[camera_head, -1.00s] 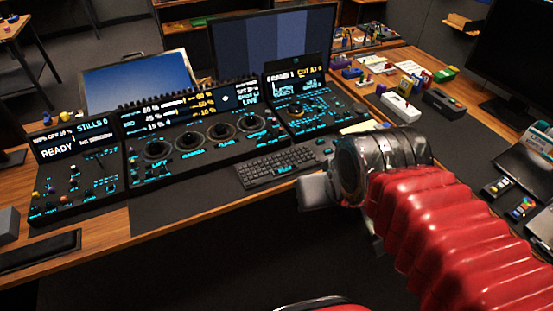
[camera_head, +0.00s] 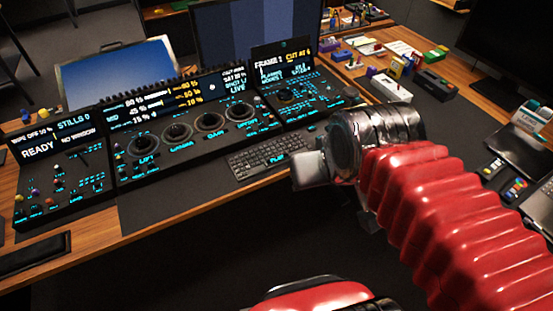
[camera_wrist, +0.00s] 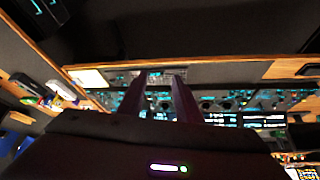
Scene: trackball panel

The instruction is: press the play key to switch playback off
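A black keyboard (camera_head: 268,155) with blue-lit legends lies at the front of the desk, below the right part of the control panel. A lit label on its front edge seems to read PLAY (camera_head: 277,160); the play key itself is too small to single out. My gripper (camera_head: 308,170) is just right of the keyboard in the head view, its fingers mostly hidden there. In the wrist view my gripper (camera_wrist: 160,76) shows two dark fingers, apart with nothing between them, pointing toward the desk edge and panel. I cannot tell that it touches anything.
Small boxes (camera_head: 390,88) clutter the right desk. Dark floor lies in front.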

